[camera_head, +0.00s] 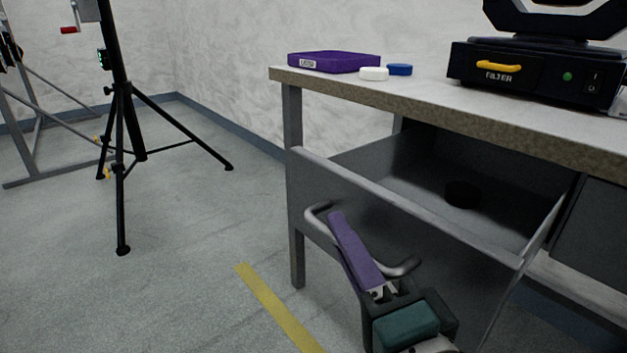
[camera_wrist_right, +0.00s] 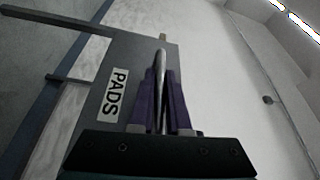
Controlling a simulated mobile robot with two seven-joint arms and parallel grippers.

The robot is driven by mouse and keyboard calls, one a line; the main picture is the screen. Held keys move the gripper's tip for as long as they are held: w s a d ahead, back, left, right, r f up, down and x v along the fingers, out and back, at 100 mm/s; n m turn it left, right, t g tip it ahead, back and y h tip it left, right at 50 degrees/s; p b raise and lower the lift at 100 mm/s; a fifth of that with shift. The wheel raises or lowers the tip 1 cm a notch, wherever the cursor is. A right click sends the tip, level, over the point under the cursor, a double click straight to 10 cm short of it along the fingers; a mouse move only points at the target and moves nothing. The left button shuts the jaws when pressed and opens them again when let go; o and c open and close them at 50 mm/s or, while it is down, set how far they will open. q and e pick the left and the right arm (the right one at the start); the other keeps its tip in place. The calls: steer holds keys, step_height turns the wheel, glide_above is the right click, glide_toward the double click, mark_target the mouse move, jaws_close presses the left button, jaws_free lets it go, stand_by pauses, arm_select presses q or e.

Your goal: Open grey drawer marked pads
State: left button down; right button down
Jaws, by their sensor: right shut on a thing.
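The grey drawer (camera_head: 415,208) hangs under the table at the right of the head view and stands well pulled out, its inside showing. A dark round thing (camera_head: 461,193) lies in it. In the right wrist view the drawer front (camera_wrist_right: 120,65) bears a white label (camera_wrist_right: 115,95) reading PADS. My right gripper (camera_head: 343,222), with purple fingers, is shut on the curved metal handle (camera_head: 319,213) of the drawer. The handle also shows between the fingers in the right wrist view (camera_wrist_right: 160,62). My left gripper is not in view.
On the table (camera_head: 420,100) are a purple box (camera_head: 334,63), a white puck (camera_head: 374,74), a blue puck (camera_head: 400,70) and a black device (camera_head: 530,75) marked FILTER. A black tripod stand (camera_head: 121,150) stands at left. Yellow tape (camera_head: 280,308) crosses the open floor.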

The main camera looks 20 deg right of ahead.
steer(key=shift+s+a+r, duration=0.1)
steer(key=shift+s+a, duration=0.2)
steer(key=shift+a, duration=0.45)
steer(key=shift+s+a+f, duration=0.1)
steer(key=shift+s+a, duration=0.25)
steer(key=shift+a, duration=0.45)
steer(key=shift+s+a+r, duration=0.1)
steer(key=shift+s+a, duration=0.2)
steer(key=shift+a, duration=0.45)
steer(key=c, duration=0.9)
jaws_free()
steer(key=s, duration=0.3)
steer(key=s+p, duration=0.1)
steer(key=s, duration=0.6)
steer(key=shift+f, duration=0.4)
